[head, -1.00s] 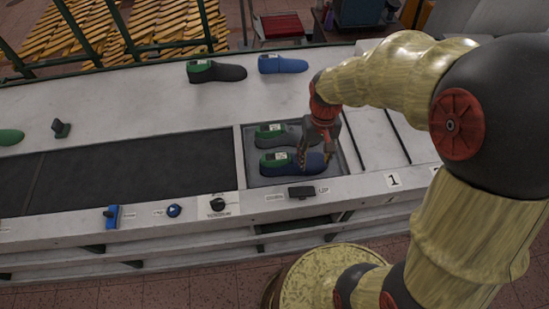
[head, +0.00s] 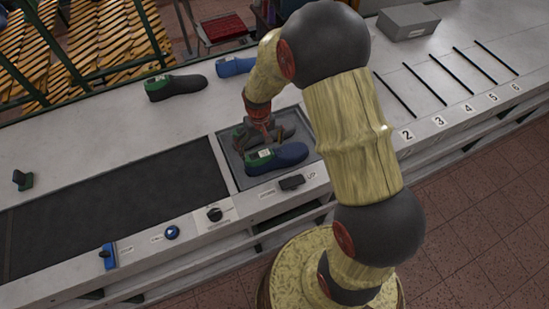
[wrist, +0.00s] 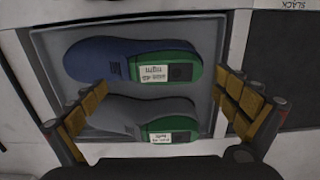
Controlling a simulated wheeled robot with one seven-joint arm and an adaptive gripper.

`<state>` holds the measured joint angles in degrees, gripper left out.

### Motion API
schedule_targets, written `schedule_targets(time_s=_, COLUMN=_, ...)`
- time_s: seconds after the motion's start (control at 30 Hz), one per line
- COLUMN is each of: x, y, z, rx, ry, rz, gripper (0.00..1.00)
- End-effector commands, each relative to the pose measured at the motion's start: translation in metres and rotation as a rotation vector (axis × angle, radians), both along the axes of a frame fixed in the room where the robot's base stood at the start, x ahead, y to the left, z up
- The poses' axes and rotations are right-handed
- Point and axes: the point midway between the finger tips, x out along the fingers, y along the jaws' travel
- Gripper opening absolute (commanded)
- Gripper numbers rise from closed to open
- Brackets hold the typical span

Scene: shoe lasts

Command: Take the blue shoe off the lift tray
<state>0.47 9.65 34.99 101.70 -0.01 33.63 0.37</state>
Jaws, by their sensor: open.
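The blue shoe (head: 290,154) with a green heel lies on its side on the lift tray (head: 234,181), nearer the front edge. In the wrist view it is the upper shoe (wrist: 105,58), with a label on its green part reading size 43, right. A grey shoe (wrist: 120,114) with a green heel lies beside it on the tray, partly hidden by my gripper in the head view. My gripper (head: 262,138) is open and empty above the tray, over the grey shoe. In the wrist view my gripper's fingers (wrist: 163,88) stand left and right of the shoes' middle.
A black-and-green shoe (head: 178,88) and another blue shoe (head: 236,66) lie along the back of the bench. A dark belt (head: 120,205) runs left of the tray. A switch (head: 291,182) sits in front. Numbered slots (head: 440,85) at the right look empty.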

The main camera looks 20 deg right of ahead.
Motion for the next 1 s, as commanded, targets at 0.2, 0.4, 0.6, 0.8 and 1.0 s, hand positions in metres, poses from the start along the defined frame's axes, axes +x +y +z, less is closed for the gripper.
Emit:
schedule_targets(time_s=0.2, x=0.0, y=0.002, z=-0.029, rx=0.0, ry=0.001, rz=0.001, gripper=1.0)
schedule_targets(time_s=0.4, x=0.001, y=0.002, z=-0.031, rx=0.0, ry=0.0, rz=0.001, gripper=1.0)
schedule_targets(time_s=0.6, x=0.0, y=0.002, z=-0.031, rx=0.0, ry=0.0, rz=0.001, gripper=0.9)
schedule_targets(time_s=0.8, x=0.0, y=0.002, z=-0.031, rx=0.0, ry=0.0, rz=0.001, gripper=0.79)
schedule_targets(time_s=1.0, x=0.0, y=0.001, z=-0.031, rx=0.0, ry=0.001, rz=0.001, gripper=0.68)
